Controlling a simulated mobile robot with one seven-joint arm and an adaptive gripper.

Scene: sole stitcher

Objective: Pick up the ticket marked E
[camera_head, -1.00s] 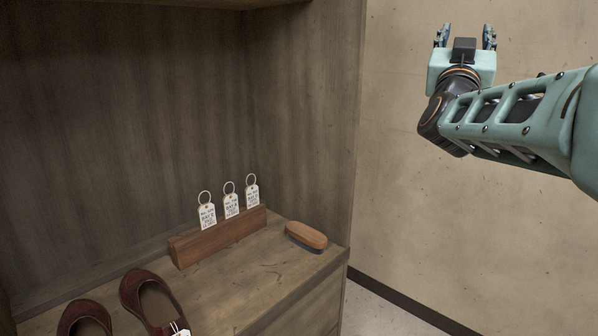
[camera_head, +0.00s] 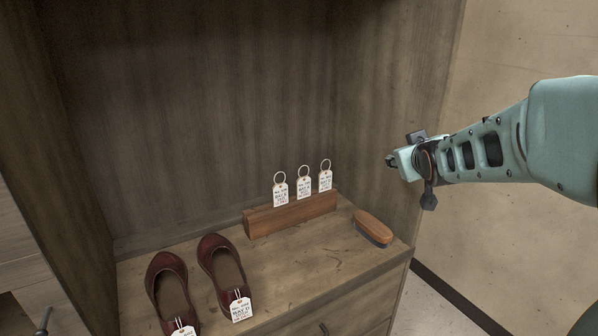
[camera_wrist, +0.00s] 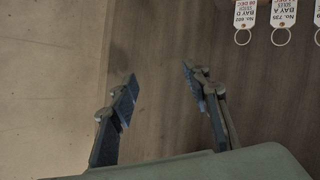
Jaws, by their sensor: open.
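Three white tickets with ring tops stand in a row in a wooden block (camera_head: 290,217) on the shelf: left ticket (camera_head: 280,195), middle ticket (camera_head: 304,188) and right ticket (camera_head: 325,181). Their letters are too small in the head view. In the wrist view they appear upside down: one ticket (camera_wrist: 245,18) seems to read BAY D, another ticket (camera_wrist: 284,12) BAY A, and a third (camera_wrist: 317,12) is cut off, its letter not readable. My gripper (camera_head: 390,161) is open and empty, right of and above the tickets, apart from them. Its fingers (camera_wrist: 160,73) show in the wrist view.
A wooden brush (camera_head: 373,227) lies right of the block. Two dark red shoes (camera_head: 166,285) with white tags (camera_head: 240,309) stand at the front left of the shelf (camera_head: 300,270). The cabinet's side wall (camera_head: 405,130) rises behind my gripper.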

